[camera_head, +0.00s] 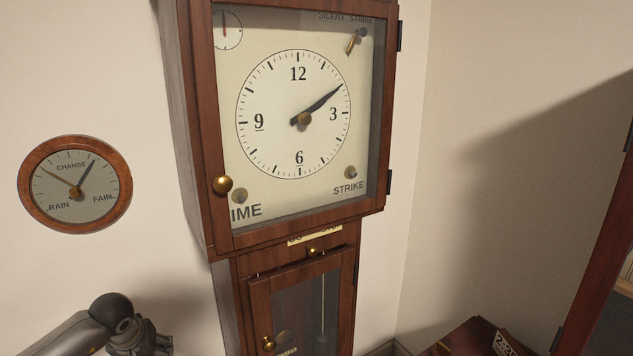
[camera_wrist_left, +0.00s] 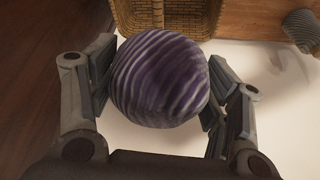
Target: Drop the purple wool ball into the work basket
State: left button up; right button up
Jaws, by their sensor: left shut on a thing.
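The purple wool ball (camera_wrist_left: 160,85), with pale wavy stripes, is in the left wrist view between the two fingers of my left gripper (camera_wrist_left: 162,78). The gripper is shut on it. A wicker basket (camera_wrist_left: 128,17), the work basket by its look, is beyond the ball at the top of that view. The ball hides its lower near part, and the frame cuts off its top. The ball appears apart from the basket, but the gap is hard to judge. Neither ball nor basket shows in the head view. My right gripper is not in view.
A grey ribbed object (camera_wrist_left: 303,27) and a wooden surface (camera_wrist_left: 256,16) are right of the basket. A pale surface (camera_wrist_left: 268,75) below them is mostly clear. The head view shows a tall wooden clock (camera_head: 293,130) and a round wall dial (camera_head: 75,184).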

pick_arm(q)
notch_tip(320, 180, down, 4)
jog(key=shift+r+b, duration=0.2)
jog(key=shift+b, duration=0.55)
jog(key=shift+f, duration=0.4)
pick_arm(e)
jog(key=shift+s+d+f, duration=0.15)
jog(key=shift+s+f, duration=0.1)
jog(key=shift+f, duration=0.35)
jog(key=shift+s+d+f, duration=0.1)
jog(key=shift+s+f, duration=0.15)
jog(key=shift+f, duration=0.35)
pick_arm(q)
jog(key=o, duration=1.1)
jog(key=shift+r, duration=0.1)
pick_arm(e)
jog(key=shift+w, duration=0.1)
